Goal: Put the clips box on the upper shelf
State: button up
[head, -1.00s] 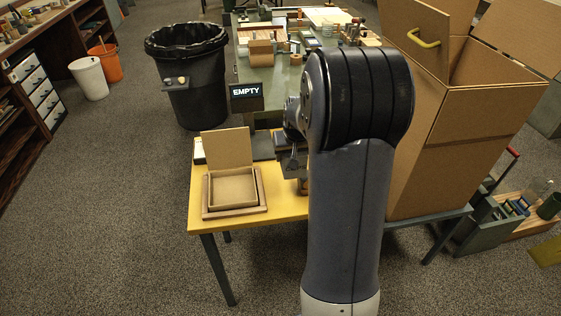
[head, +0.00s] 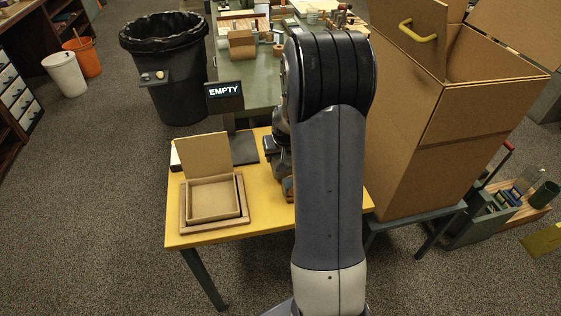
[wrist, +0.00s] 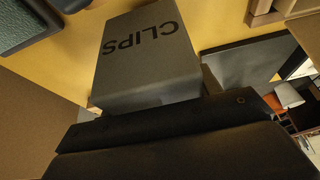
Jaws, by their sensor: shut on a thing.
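The clips box, grey with the dark word CLIPS (wrist: 147,50), fills the upper middle of the wrist view. My gripper (wrist: 155,110) is shut on it, with dark gripper parts across the lower part of that view. Yellow tabletop shows behind the box. In the head view my own arm hides most of the gripper and I cannot make out the clips box there. I cannot tell which thing is the upper shelf; dark shelving (head: 12,140) is cut off at the left edge of the head view.
An open cardboard box (head: 212,200) sits in a tray (head: 243,198) on the yellow table (head: 185,238). An EMPTY sign (head: 224,90) stands behind it. A black bin (head: 172,80) is behind left, a large open carton (head: 415,125) right. Floor at left is clear.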

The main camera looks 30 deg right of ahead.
jog(key=shift+f, duration=1.6)
jog(key=o, duration=1.1)
